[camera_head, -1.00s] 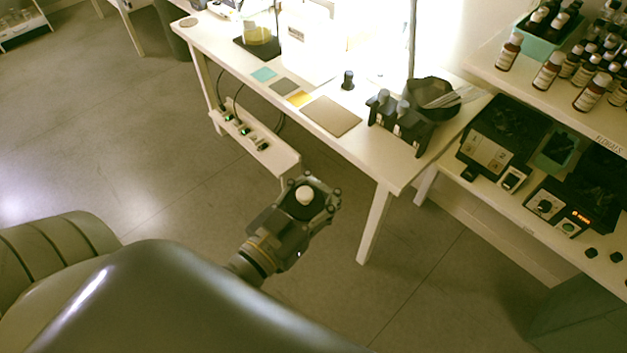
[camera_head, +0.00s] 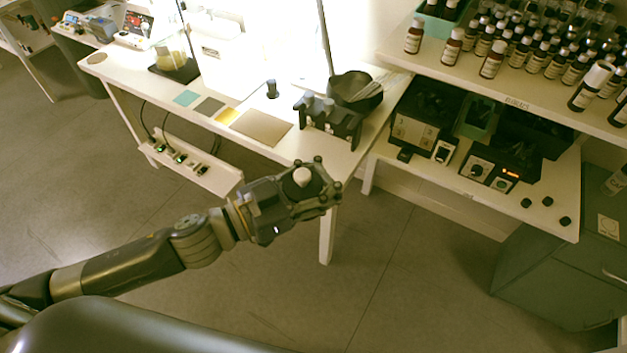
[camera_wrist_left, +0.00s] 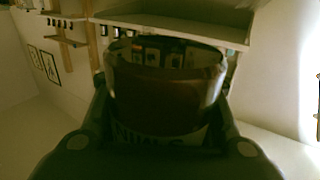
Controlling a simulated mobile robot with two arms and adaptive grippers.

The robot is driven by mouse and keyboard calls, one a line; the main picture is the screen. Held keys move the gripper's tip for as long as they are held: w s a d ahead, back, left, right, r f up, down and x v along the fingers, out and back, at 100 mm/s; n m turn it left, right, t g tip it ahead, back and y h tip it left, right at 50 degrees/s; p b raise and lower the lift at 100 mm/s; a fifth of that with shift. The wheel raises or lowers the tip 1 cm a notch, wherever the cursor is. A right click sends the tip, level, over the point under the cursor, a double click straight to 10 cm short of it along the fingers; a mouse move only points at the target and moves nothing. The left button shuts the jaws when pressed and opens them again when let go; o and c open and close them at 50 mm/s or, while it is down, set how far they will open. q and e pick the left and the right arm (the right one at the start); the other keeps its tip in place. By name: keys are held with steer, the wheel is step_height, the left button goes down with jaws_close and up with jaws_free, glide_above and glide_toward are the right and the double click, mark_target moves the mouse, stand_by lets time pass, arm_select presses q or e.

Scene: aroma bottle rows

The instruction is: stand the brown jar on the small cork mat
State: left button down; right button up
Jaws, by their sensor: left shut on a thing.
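My left gripper (camera_head: 318,179) is shut on the brown jar (camera_wrist_left: 165,100), which fills the middle of the left wrist view. Only the jar's pale cap (camera_head: 302,177) shows in the head view; the gripper hides its body. A pale label shows low on it in the wrist view. In the head view the gripper appears over the floor in front of the table's right end. A small round tan mat (camera_head: 97,58), cork-like in colour, lies bare at the table's far left corner. A larger tan square mat (camera_head: 262,128) lies near the front edge. My right gripper is not in view.
The white table (camera_head: 130,78) also bears teal (camera_head: 187,97), grey (camera_head: 209,106) and yellow squares, a small dark bottle (camera_head: 271,89), and a black rack (camera_head: 331,121) beside a dark bowl (camera_head: 355,88). Shelves of bottles and black devices (camera_head: 500,167) stand at the right.

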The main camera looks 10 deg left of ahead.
arm_select(q)
steer(key=d+m+g+h, duration=0.1)
steer(key=w+d+r+m+g+h, duration=0.1)
steer(key=w+d+m+g, duration=0.1)
steer(key=d, duration=0.1)
steer(key=shift+r+g+h, duration=0.15)
steer(key=shift+g+h, duration=0.25)
steer(key=shift+a+m+g, duration=0.1)
steer(key=shift+m+g, duration=0.2)
steer(key=shift+s+a+m+g+h, duration=0.15)
steer(key=shift+a+m+g+h, duration=0.25)
steer(key=shift+m+g, duration=0.45)
steer(key=shift+s+a+m+g+h, duration=0.25)
steer(key=shift+a+m+g, duration=0.3)
steer(key=shift+g, duration=0.75)
steer(key=shift+s+a+m+g+h, duration=0.1)
steer(key=shift+a+m+g+h, duration=0.4)
steer(key=shift+g, duration=0.55)
steer(key=shift+d, duration=0.1)
